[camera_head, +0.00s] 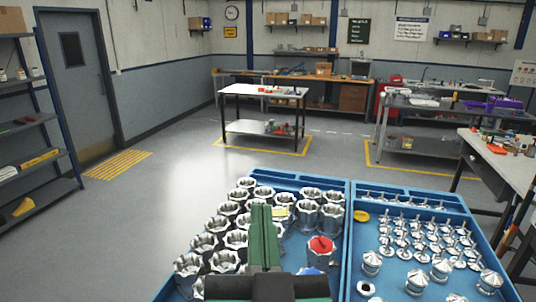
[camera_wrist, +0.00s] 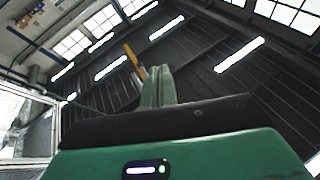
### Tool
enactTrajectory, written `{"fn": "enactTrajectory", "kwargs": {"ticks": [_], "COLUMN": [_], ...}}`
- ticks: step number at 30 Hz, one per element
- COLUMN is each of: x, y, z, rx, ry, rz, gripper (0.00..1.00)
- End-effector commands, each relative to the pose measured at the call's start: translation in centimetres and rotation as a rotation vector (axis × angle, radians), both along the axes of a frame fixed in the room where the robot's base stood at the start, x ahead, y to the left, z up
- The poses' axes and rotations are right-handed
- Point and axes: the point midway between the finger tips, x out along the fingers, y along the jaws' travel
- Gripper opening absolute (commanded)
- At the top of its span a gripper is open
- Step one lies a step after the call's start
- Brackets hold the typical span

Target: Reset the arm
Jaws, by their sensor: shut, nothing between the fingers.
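My gripper (camera_head: 264,212) is at the bottom middle of the head view, with its green fingers together and nothing between them. It stands in front of the blue tray of housings and hides part of it. In the wrist view my gripper (camera_wrist: 158,72) has its fingers together and points toward the ceiling and roof lights. No part is held. The rest of my arm is mostly out of view.
A blue tray (camera_head: 347,222) holds several silver housings at left, one with a red cap (camera_head: 320,244), and smaller shafted parts at right. A workbench (camera_head: 500,158) stands at right. Shelves (camera_head: 35,118) stand at left. The floor (camera_head: 150,215) at left is clear.

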Motion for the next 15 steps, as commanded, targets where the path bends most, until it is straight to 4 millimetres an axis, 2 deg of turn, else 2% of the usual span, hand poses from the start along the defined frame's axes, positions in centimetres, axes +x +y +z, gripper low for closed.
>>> {"fn": "enactTrajectory", "kwargs": {"ticks": [1,2,3,4,6,9,12,15], "x": [-3.4,-5.5,-8.5,-8.1,-7.7,-7.6,-7.5,-7.5], "y": [-0.2,-0.3,-0.6,-0.6,-0.5,-0.5,-0.4,-0.4], "z": [3.1,4.8,6.9,10.9,15.4,20.6,24.7,27.4], "rx": [-0.055,-0.091,-0.134,-0.133,-0.126,-0.12,-0.114,-0.111], "ry": [-0.103,-0.163,-0.244,-0.235,-0.223,-0.22,-0.219,-0.217], "rz": [-0.052,-0.091,-0.146,-0.144,-0.136,-0.13,-0.124,-0.12], "gripper": [0.0,0.0,0.0,0.0,0.0,0.0,0.0,0.0]}}
